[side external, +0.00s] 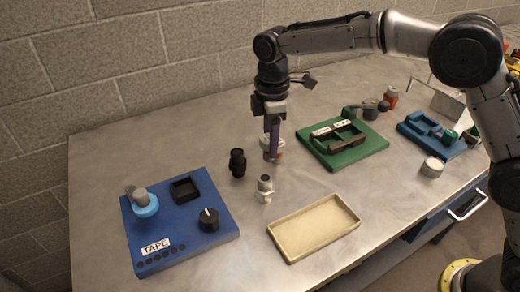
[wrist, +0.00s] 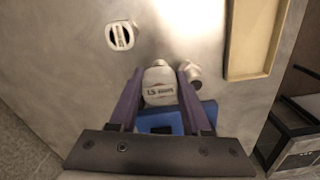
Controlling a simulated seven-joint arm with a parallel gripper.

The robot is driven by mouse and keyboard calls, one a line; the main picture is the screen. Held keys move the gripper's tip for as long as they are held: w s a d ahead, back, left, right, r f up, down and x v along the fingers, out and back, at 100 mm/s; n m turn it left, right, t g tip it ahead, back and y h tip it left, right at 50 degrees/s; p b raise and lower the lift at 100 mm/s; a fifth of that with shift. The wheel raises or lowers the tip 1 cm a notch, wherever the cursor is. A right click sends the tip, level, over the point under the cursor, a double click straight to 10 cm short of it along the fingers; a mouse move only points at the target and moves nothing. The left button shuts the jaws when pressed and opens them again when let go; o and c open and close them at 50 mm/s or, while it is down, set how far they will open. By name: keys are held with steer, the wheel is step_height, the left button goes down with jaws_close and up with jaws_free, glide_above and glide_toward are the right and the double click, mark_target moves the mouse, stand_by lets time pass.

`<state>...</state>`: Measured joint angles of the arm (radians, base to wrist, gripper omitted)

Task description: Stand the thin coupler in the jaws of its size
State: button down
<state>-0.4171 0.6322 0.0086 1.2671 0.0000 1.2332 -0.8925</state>
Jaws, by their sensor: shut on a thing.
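My gripper (side external: 272,154), with purple fingers, points down above the bench. It is shut on a pale grey coupler (wrist: 158,88) with a dark printed mark, seen between the fingers in the wrist view. In the side view a finger covers much of it; whitish and reddish parts show around that finger, and I cannot tell whether all belong to it. The green board (side external: 372,152), right of my gripper, carries dark jaw-like blocks (side external: 347,140) and white labels too small to read. A grey-and-white fitting (side external: 265,190) stands in front of my gripper; a black fitting (side external: 237,163) stands left.
A blue board (side external: 185,248) marked TAPE, with a knob and a square recess, lies left. A cream tray (side external: 325,240) lies in front. A blue holder (side external: 425,138) and white cylinder (side external: 432,168) are at right. A white slotted round piece (wrist: 121,36) shows in the wrist view.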

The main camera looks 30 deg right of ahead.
steer(key=s+d+r, duration=0.4)
steer(key=s+r, duration=0.2)
steer(key=s, duration=0.3)
steer(key=s+d+r, duration=0.1)
steer(key=s+d, duration=0.1)
steer(key=d, duration=0.6)
steer(key=s+d+r, duration=0.1)
steer(key=s+d, duration=0.1)
steer(key=d, duration=0.6)
steer(key=w+f, duration=0.3)
steer(key=w, duration=0.1)
steer(key=w+f, duration=0.3)
steer(key=w, duration=0.2)
steer(key=w+f, duration=0.3)
steer(key=w, duration=0.1)
steer(key=shift+w+d+f, duration=0.1)
steer(key=shift+w, duration=0.3)
steer(key=shift+w+f, duration=0.15)
steer(key=shift+f, duration=0.75)
steer(key=shift+w+f, duration=0.1)
steer(key=shift+f, duration=0.75)
steer(key=shift+f, duration=0.15)
steer(key=shift+c, duration=1.8)
jaws_free()
